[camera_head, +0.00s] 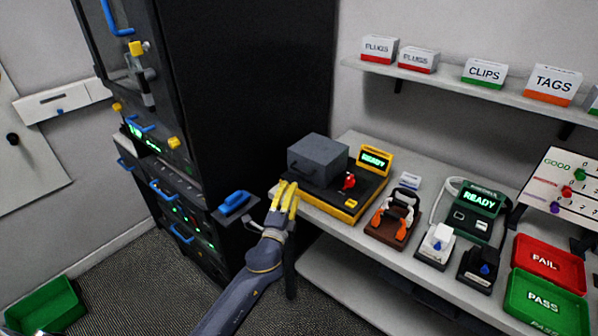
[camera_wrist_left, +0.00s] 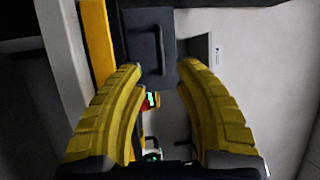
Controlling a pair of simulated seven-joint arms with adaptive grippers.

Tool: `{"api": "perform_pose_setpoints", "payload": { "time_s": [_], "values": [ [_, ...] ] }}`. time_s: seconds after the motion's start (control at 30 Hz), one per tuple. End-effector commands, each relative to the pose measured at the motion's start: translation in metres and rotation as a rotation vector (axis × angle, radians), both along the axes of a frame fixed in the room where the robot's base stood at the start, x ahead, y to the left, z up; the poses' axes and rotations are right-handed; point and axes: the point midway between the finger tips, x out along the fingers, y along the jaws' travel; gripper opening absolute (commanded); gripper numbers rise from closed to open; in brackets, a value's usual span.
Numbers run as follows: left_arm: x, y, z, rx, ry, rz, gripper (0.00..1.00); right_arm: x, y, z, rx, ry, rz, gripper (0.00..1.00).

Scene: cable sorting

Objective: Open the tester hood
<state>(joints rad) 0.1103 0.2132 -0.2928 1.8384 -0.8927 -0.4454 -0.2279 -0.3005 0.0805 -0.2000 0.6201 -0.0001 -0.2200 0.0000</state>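The tester (camera_head: 352,212) has a black and yellow base and stands at the left end of the bench. Its grey hood (camera_head: 318,152) is down on the base. In the left wrist view the hood (camera_wrist_left: 150,22) shows with its dark bar handle (camera_wrist_left: 161,50). My left gripper (camera_head: 287,188) is at the hood's front left side. In the left wrist view its yellow fingers (camera_wrist_left: 160,66) are spread apart, with the handle just beyond and between the tips; contact cannot be told. My right gripper is not in view.
A yellow READY display (camera_head: 375,159) and a red knob (camera_head: 349,181) are on the tester beside the hood. A brown stand (camera_head: 385,222) with orange-handled tools is to the right. A black cabinet (camera_head: 240,90) rises close on the left.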

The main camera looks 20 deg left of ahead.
Motion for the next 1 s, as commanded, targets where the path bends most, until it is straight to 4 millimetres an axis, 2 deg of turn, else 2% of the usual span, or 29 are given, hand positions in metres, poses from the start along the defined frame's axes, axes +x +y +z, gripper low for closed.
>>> {"api": "perform_pose_setpoints", "payload": {
  "time_s": [0.2, 0.5, 0.73, 1.0],
  "values": [
    [0.039, 0.001, 0.008, 0.001, -0.002, 0.0, 0.33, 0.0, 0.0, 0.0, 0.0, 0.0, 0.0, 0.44],
    [0.078, 0.001, 0.013, 0.0, -0.001, 0.0, 0.33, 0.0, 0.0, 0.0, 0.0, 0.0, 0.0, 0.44],
    [0.093, 0.002, 0.016, -0.001, 0.0, -0.001, 0.33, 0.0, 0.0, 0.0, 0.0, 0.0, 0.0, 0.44],
    [0.096, 0.002, 0.016, -0.001, 0.0, 0.0, 0.33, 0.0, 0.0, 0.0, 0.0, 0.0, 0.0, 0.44]
  ]
}}
